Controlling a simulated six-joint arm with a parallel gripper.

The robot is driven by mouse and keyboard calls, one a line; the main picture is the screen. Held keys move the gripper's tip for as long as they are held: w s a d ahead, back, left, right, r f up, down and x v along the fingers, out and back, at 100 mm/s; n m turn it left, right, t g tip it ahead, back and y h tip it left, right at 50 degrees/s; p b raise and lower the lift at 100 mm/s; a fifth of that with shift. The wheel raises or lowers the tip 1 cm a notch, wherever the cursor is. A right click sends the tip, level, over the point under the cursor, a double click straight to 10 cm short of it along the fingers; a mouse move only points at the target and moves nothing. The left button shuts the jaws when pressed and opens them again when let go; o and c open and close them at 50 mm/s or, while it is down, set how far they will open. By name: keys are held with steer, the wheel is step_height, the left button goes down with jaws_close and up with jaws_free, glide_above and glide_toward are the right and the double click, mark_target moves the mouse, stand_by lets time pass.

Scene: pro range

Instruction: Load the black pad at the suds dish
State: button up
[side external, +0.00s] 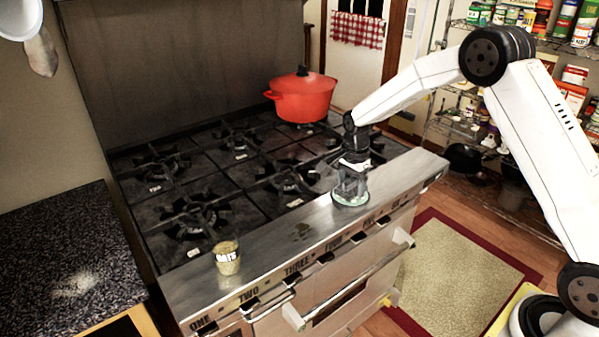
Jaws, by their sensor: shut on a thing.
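My gripper (351,184) points down over the steel front ledge of the stove, right of the ledge's middle. It is shut on a dark thing, most likely the black pad, which is small and hard to tell apart from the dark fingers. The suds dish (336,202), a shallow round dish with a pale green rim, sits on the ledge directly under my gripper. The gripper covers most of the dish's inside. I cannot tell whether the pad touches the dish. A dark brownish smear (300,232) marks the ledge left of the dish.
A glass jar labelled OATS (227,258) stands at the ledge's left end. A red lidded pot (302,97) sits on the back right of the stove (240,180). A dark speckled counter (60,260) is at left, with a pale patch. The ledge right of the dish is clear.

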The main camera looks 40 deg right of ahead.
mark_target(352, 178)
steer(key=shift+f, duration=0.4)
stand_by(0.9)
steer(key=shift+r, duration=0.1)
steer(key=shift+r, duration=3.45)
steer(key=shift+a, duration=0.1)
steer(key=n, duration=0.1)
steer(key=s+a+n, duration=0.1)
steer(key=shift+s+a+f+n, duration=0.1)
steer(key=shift+s+f+n, duration=0.1)
steer(key=shift+f+n, duration=0.1)
steer(key=s+a+f+n, duration=0.3)
steer(key=s+a+n, duration=0.3)
steer(key=s+n, duration=0.4)
steer(key=shift+n, duration=2.3)
steer(key=shift+a, duration=0.1)
